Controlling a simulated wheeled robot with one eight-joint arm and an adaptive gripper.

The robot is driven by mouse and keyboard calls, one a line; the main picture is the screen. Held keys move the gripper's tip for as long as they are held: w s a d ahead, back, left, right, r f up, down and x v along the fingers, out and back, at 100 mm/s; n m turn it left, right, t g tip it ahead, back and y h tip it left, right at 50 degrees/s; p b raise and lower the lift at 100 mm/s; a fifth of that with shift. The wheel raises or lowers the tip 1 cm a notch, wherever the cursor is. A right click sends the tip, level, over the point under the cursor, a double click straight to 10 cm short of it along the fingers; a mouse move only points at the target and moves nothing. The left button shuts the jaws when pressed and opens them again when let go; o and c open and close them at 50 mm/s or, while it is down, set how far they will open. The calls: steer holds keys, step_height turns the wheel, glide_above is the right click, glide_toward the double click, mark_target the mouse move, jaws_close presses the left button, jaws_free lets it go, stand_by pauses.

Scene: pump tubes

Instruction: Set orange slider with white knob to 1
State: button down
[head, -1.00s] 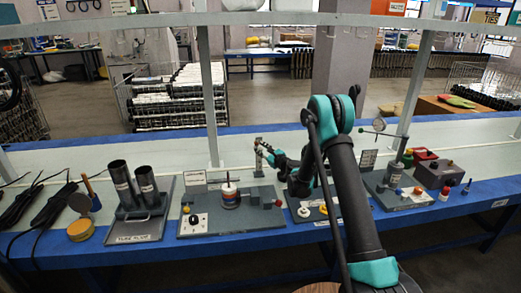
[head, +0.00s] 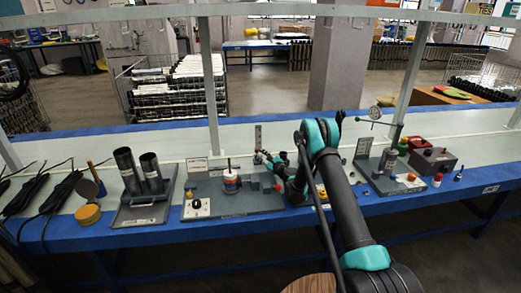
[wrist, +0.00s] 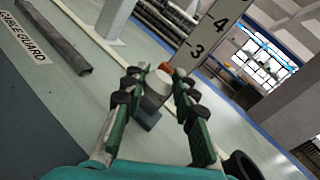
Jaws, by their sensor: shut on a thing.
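The white knob (wrist: 157,85) sits between the fingers of my gripper (wrist: 153,88) in the wrist view, and the fingers are shut on it. A bit of the orange slider (wrist: 166,68) shows just beyond the knob, beside the scale plate (wrist: 207,32). The numbers 3 and 4 can be read on the plate, with 3 nearer the slider. The lower part of the scale is hidden, so I cannot read the slider's exact value. In the head view the upright scale plate (head: 258,136) stands at the rear of a grey board, with my gripper (head: 262,156) against it.
A grey board (head: 230,203) carries a red and white cylinder (head: 231,181) left of my arm. Two dark tubes (head: 127,170) stand further left. In the wrist view a dark angled bar (wrist: 58,40) lies at left.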

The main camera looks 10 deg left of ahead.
steer(key=shift+s+a+f, duration=0.2)
steer(key=shift+a+f, duration=0.1)
steer(key=shift+f, duration=0.05)
steer(key=c, duration=1.3)
jaws_free()
steer(key=shift+o, duration=0.2)
steer(key=shift+d, duration=0.15)
steer(key=shift+s+d, duration=0.15)
steer(key=shift+d, duration=0.1)
steer(key=v, duration=0.6)
steer(key=shift+s+d, duration=0.2)
steer(key=shift+s, duration=0.15)
